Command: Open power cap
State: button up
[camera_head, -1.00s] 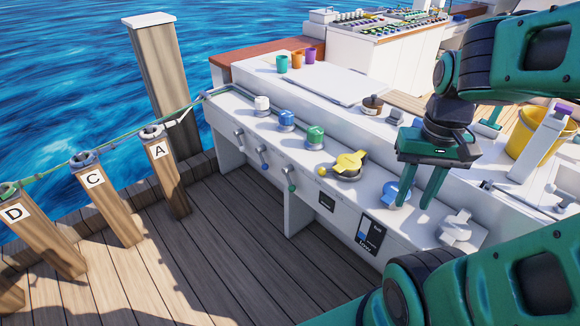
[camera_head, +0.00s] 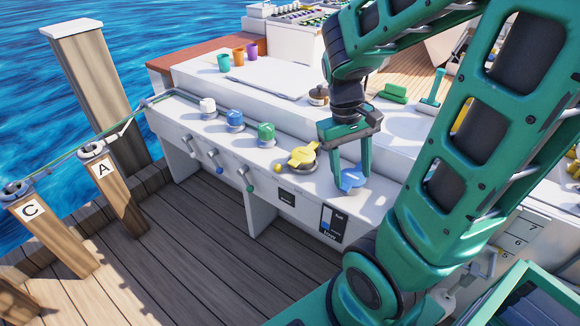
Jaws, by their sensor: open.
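Several caps stand in a row along the white console (camera_head: 262,219). No label marks one as the power cap. My gripper (camera_head: 351,180) points down over a blue cap (camera_head: 353,177) at the right of the row. Its jaws are open, with one finger on each side of the cap's raised handle. I cannot tell whether they touch it. A yellow cap (camera_head: 303,155) sits just left of it, its lever turned sideways. Farther left are a green cap (camera_head: 266,132), another blue cap (camera_head: 235,117) and a white cap (camera_head: 207,106).
A brown-topped knob (camera_head: 319,95) and colored cups (camera_head: 238,55) stand on the upper deck. My arm hides the console's right part. The wooden floor (camera_head: 190,250) is clear.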

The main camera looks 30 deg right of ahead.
jog(key=w+d+f+n+g+h, duration=0.1)
jog(key=w+f+n+g+h, duration=0.1)
jog(key=w+f+n+h, duration=0.4)
jog(key=n+t+h, duration=1)
jog(key=n, duration=0.9)
send_near(291, 165)
jog(key=x, duration=0.9)
jog(key=shift+w, duration=0.1)
grip_shut()
jog(key=shift+w+r+y, duration=0.1)
jog(key=shift+y, duration=0.2)
